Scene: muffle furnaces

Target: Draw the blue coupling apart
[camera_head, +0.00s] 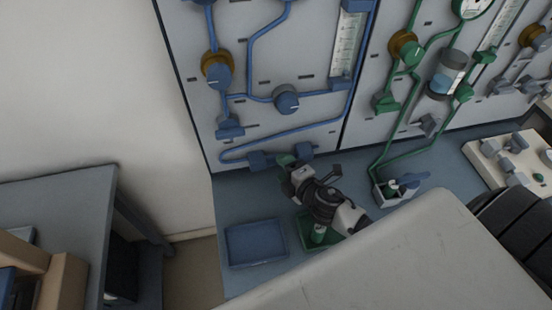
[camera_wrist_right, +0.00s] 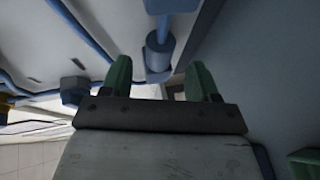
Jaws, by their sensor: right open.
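The blue coupling sits low on the blue panel. In the head view its left block (camera_head: 258,160) and right block (camera_head: 303,152) show on either side of my gripper, which hides the middle. My left gripper is out of view.
A blue tray (camera_head: 257,243) and a partly hidden green tray (camera_head: 306,232) lie on the bench below. Blue pipes and a valve knob (camera_head: 286,98) are on the panel above. The bench between panel and blue tray is clear.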

